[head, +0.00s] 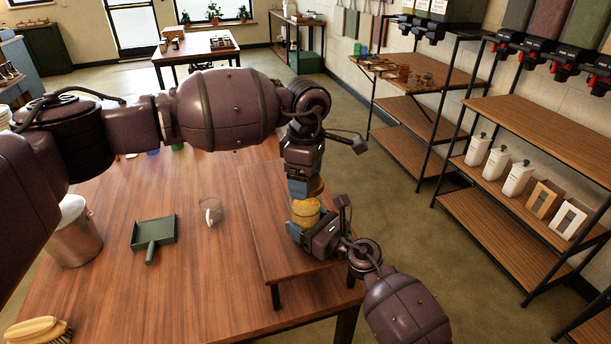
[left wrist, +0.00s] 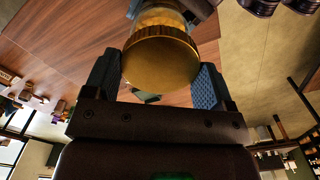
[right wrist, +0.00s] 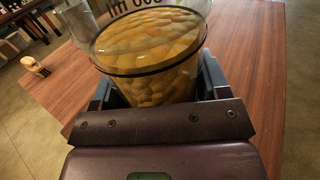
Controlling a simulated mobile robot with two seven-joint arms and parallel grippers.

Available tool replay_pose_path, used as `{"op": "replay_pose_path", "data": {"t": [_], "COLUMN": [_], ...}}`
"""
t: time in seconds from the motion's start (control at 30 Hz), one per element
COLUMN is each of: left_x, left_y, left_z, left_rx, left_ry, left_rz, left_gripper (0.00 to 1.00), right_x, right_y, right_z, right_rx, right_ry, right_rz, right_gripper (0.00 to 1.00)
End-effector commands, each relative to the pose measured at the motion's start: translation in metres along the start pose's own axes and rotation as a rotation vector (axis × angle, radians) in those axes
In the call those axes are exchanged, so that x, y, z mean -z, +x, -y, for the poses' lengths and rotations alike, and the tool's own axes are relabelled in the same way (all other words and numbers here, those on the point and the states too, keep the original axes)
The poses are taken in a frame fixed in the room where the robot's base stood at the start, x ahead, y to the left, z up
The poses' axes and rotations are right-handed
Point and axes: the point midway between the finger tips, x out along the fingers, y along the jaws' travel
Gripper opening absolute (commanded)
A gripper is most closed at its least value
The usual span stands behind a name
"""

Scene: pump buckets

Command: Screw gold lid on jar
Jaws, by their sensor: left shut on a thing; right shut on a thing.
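The glass jar (head: 306,211) with yellowish contents is held above the raised wooden stand. It also shows close up in the right wrist view (right wrist: 150,65), between the fingers of my right gripper (head: 302,230), which is shut on it. The gold lid (left wrist: 160,58) lies between the fingers of my left gripper (head: 305,189), which is shut on it from above. In the left wrist view the lid covers the jar's top end; I cannot tell how far it is threaded. The lid is mostly hidden by the left gripper in the head view.
A low wooden stand (head: 262,215) is on the table (head: 195,285) under the grippers. Shelves (head: 510,240) stand apart at right.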

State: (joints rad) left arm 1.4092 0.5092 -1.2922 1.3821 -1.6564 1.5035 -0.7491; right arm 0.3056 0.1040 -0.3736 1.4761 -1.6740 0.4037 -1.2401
Motion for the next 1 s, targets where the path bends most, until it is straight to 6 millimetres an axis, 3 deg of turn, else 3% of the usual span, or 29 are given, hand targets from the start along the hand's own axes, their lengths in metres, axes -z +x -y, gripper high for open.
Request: {"op": "replay_pose_path", "data": {"t": [0.4,1.0], "left_x": [0.000,0.000], "left_y": [0.017,0.018], "left_z": [0.000,0.000], "left_rx": [0.001,0.000], "left_ry": [0.002,0.001], "left_rz": [0.000,0.000], "left_gripper": [0.55,0.55], "right_x": [0.000,0.000], "right_y": [0.000,0.000], "right_z": [0.000,0.000], "right_rx": [0.001,0.001], "right_ry": [-0.001,-0.001], "right_rz": [0.000,0.000], "right_gripper": [0.26,0.26]}}
